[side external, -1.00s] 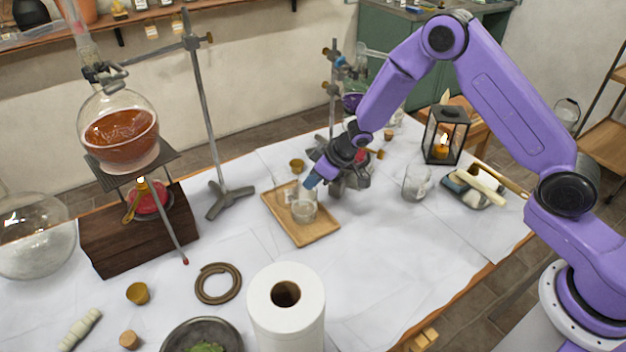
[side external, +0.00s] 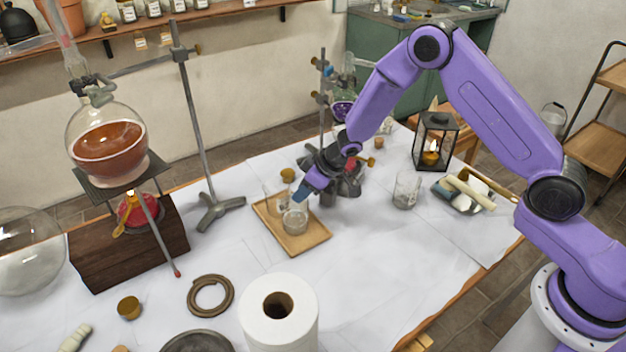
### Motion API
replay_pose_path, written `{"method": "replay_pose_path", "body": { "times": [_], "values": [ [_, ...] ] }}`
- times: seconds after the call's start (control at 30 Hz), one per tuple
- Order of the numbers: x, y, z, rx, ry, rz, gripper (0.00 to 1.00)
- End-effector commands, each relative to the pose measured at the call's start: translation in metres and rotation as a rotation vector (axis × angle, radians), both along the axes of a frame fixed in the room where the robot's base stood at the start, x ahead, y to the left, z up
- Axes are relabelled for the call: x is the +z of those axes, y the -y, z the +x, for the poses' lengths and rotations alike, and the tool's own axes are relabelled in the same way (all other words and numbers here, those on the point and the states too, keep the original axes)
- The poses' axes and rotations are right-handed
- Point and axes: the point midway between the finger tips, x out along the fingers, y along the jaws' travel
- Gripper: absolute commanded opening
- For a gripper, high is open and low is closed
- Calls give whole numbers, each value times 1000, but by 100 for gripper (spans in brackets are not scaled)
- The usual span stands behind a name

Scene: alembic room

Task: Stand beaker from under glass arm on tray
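A light wooden tray (side external: 305,241) lies on the white-covered table. A small clear glass beaker (side external: 295,221) with pale contents stands upright on it. A fainter clear glass shape (side external: 273,200) shows just behind and left of it, and I cannot tell its outline well. My gripper (side external: 302,195) points down and left, with its blue fingertips at the beaker's upper rim in the picture. I cannot tell whether the fingers touch the glass or how far apart they are. Another clear beaker (side external: 406,191) stands upright on the table to the right, apart from the tray.
A stand with clamps (side external: 323,110) and a purple flask rises behind my gripper. A lit lantern (side external: 435,142) and a dish of tools (side external: 463,194) are at right. A tall stand (side external: 195,120) and orange-filled flask (side external: 108,145) are at left. A paper roll (side external: 278,315) is in front.

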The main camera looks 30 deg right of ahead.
Motion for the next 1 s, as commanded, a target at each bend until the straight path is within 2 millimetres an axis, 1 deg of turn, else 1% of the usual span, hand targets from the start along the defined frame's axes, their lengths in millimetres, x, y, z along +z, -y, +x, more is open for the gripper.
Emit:
{"method": "replay_pose_path", "body": {
  "times": [0.17,0.4,0.6,0.8,1.0],
  "values": [
    [18,6,-8,0,2,0,33],
    [51,18,-26,1,4,-2,33],
    [73,26,-38,2,3,-1,33],
    [89,31,-46,2,2,0,33],
    [98,35,-52,1,1,0,33]
  ]
}}
